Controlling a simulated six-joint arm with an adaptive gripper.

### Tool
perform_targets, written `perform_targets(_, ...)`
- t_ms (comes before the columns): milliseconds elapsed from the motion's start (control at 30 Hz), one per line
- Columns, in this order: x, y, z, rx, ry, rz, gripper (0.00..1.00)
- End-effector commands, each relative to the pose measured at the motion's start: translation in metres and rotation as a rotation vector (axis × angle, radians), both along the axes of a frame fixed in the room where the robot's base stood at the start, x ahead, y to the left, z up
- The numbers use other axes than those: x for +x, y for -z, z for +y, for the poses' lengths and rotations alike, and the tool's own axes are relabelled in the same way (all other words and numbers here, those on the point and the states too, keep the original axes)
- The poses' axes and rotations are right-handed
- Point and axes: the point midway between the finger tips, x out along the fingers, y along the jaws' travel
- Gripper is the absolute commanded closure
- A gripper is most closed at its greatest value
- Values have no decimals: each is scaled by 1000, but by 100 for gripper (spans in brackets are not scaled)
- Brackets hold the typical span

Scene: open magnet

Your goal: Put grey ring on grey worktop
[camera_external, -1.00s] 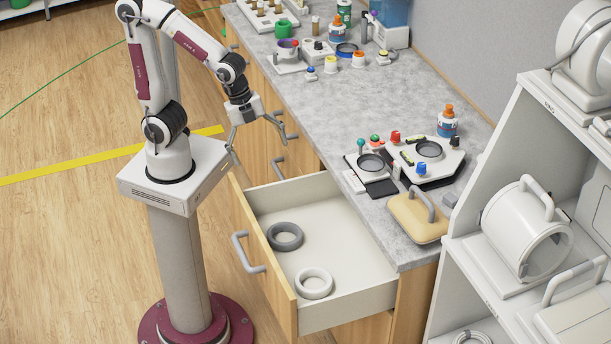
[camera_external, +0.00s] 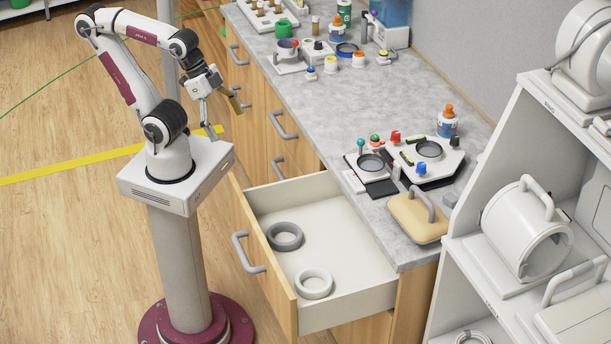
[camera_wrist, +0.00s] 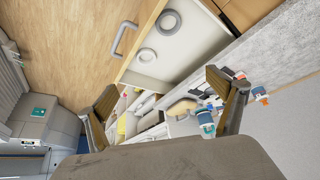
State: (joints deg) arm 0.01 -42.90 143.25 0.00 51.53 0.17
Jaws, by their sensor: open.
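The grey ring (camera_external: 285,247) lies flat in the open drawer (camera_external: 341,310), towards its front and back-left in the external view. It also shows near the top of the wrist view (camera_wrist: 179,23). The grey worktop (camera_external: 310,115) runs along the wall above the drawers, and part of it shows at the right of the wrist view (camera_wrist: 285,65). My gripper (camera_external: 226,117) is open and empty. It is in the air up and left of the drawer, well apart from the ring, with its fingers (camera_wrist: 166,103) spread in the wrist view.
A white ring (camera_external: 314,284) lies in the same drawer, apart from the grey one. A tan block with a grey handle (camera_external: 413,222) and two fixture plates (camera_external: 428,165) stand on the worktop above. Bottles and jars crowd its far end. Bare worktop lies between (camera_external: 300,130).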

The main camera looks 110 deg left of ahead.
Motion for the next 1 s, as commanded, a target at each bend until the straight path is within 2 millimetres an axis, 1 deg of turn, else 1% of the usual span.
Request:
perform_targets(233,0,0,0,-2,-4,0,7)
perform_targets(267,0,0,0,-2,-4,0,4)
perform_targets(300,0,0,0,-2,-4,0,3)
perform_targets(667,1,1,-1,-9,-9,4,3)
perform_targets(867,9,8,-6,-61,-50,33,3)
perform_targets(1000,20,18,-12,-129,-109,68,3)
